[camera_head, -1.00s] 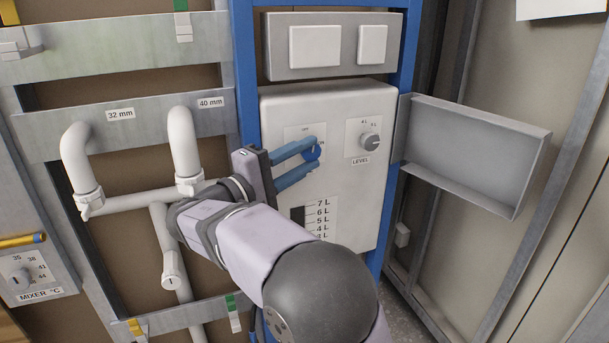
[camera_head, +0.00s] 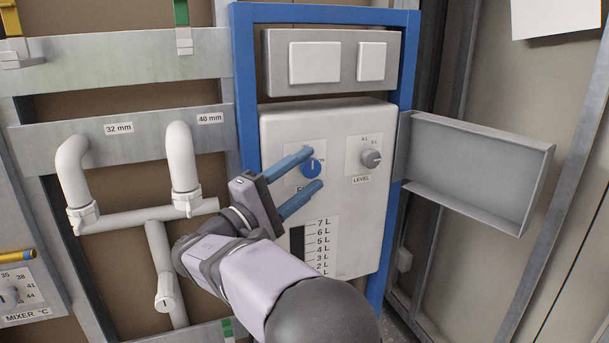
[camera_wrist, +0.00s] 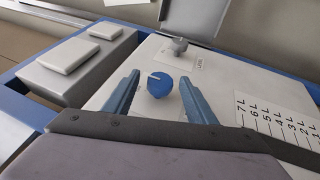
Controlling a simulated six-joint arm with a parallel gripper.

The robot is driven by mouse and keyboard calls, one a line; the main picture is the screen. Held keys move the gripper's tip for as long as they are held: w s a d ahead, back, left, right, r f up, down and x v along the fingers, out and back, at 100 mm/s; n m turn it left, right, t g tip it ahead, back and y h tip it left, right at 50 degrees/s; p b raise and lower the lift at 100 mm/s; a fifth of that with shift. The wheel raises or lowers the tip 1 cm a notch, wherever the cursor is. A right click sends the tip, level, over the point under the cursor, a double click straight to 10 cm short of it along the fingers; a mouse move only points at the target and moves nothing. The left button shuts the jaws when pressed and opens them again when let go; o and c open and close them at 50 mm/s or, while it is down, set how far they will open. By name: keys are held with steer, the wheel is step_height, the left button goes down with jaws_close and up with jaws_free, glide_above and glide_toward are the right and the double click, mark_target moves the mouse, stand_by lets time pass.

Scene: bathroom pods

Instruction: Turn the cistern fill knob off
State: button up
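The cistern fill knob (camera_head: 312,168) is a blue round knob with a white pointer line, on the front of the white cistern box (camera_head: 360,220). In the head view its pointer line stands close to upright, and its label is partly hidden by my fingers. My gripper (camera_head: 315,169) is open, with one blue finger above and one below the knob. In the wrist view the knob (camera_wrist: 160,85) shows between the two spread fingers (camera_wrist: 160,92), with a gap on both sides. I cannot tell how far the fingertips are from the panel.
A grey LEVEL knob (camera_head: 371,158) sits right of the fill knob. An open grey door (camera_head: 475,170) juts out at the right. Two flush plates (camera_head: 314,62) are above. White pipes (camera_head: 180,160) stand at the left, and a level scale (camera_head: 318,243) is below.

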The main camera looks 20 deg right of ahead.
steer(key=v, duration=0.7)
steer(key=shift+b, duration=0.45)
steer(key=shift+s+a, duration=0.15)
